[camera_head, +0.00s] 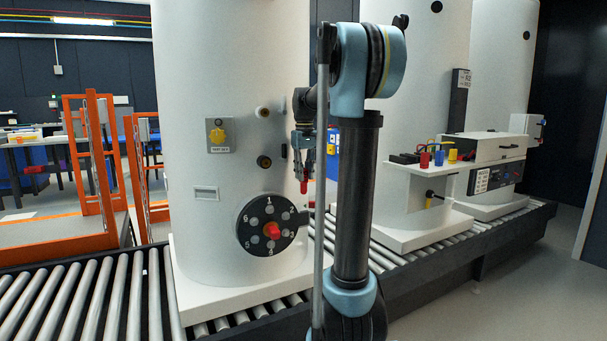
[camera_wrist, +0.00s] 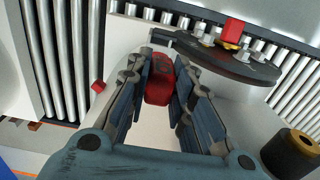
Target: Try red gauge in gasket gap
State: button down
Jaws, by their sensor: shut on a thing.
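My gripper (camera_head: 304,160) is shut on the red gauge (camera_head: 304,186), which hangs below the fingers in the head view. In the wrist view the red gauge (camera_wrist: 159,82) sits between the blue-grey fingers of my gripper (camera_wrist: 160,95), with a dark marking on its face. The black round flange (camera_head: 254,214), numbered around its rim with a red centre piece (camera_head: 272,231), is on the white tank's front, below and left of the gauge. In the wrist view the flange (camera_wrist: 225,66) lies beyond the gauge to the upper right. The gauge looks apart from it; the gap itself is not clear.
A brass-topped port (camera_wrist: 291,152) is close at lower right in the wrist view. Roller conveyor (camera_head: 95,305) runs below. A shelf (camera_head: 425,168) with coloured items is right.

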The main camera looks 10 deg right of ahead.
aim_at(304, 186)
jog(key=shift+f, duration=2.75)
jog(key=shift+s+f, duration=0.1)
jog(key=shift+f, duration=2.1)
dwell(1.1)
jog(key=shift+r, duration=4)
